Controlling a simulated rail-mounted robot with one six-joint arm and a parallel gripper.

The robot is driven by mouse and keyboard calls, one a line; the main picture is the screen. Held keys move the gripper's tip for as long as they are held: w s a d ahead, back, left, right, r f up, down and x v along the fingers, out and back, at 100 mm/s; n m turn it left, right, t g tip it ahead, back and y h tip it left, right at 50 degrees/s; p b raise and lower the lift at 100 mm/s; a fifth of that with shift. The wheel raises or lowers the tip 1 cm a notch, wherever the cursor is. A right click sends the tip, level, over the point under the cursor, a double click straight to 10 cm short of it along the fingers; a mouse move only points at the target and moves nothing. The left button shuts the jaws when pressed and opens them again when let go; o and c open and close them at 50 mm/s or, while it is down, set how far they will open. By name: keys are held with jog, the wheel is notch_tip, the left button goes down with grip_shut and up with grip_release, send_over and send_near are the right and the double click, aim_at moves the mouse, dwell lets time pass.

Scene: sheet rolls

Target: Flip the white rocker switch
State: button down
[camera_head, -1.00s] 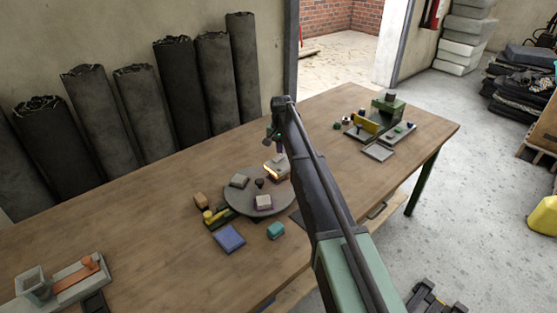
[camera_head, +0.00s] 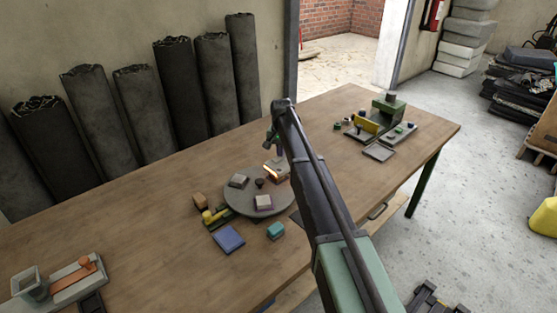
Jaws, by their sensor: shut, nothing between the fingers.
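I cannot clearly make out a white rocker switch. A round grey disc (camera_head: 238,207) on the wooden table carries several small pieces: a grey block (camera_head: 238,181), a dark knob (camera_head: 259,183), a pale-topped purple block (camera_head: 263,202) and a metallic box (camera_head: 275,170) with an orange glow. Any of these could bear a switch, but they are too small to tell. My gripper (camera_head: 279,152) hangs from the arm's far end, above the back of the disc by the metallic box. It is shut and empty; my arm hides most of it, and contact cannot be judged.
A blue pad (camera_head: 229,239), a teal block (camera_head: 275,230) and a yellow-handled piece (camera_head: 213,216) lie before the disc. A green and yellow fixture (camera_head: 380,122) stands far right, an orange-handled device (camera_head: 78,277) near left. Dark rolls (camera_head: 184,90) lean on the wall.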

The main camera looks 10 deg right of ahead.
jog(key=shift+f, duration=0.15)
notch_tip(320, 180, up, 7)
jog(key=p, duration=0.7)
